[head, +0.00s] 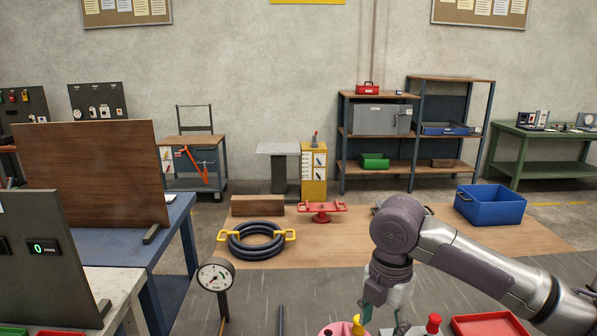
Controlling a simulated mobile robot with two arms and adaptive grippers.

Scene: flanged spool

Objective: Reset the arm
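My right arm comes in from the right, and its gripper (384,303) points down at the bottom of the head view. It hangs over or in front of small items at the lower edge, beside a yellow-topped piece (359,325). The fingertips are partly hidden and cut close to the frame's edge, so I cannot tell whether they are apart or hold anything. My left gripper is not in view. A red flanged piece with side handles (321,208) stands on the brown floor mat (350,250).
At the bottom edge are a pink round item (333,330), a red-capped item (433,323) and a red tray (490,325). A dial gauge (215,276) stands left. A hose coil (255,242) and blue crate (490,206) lie on the mat. A blue bench (125,238) borders the left.

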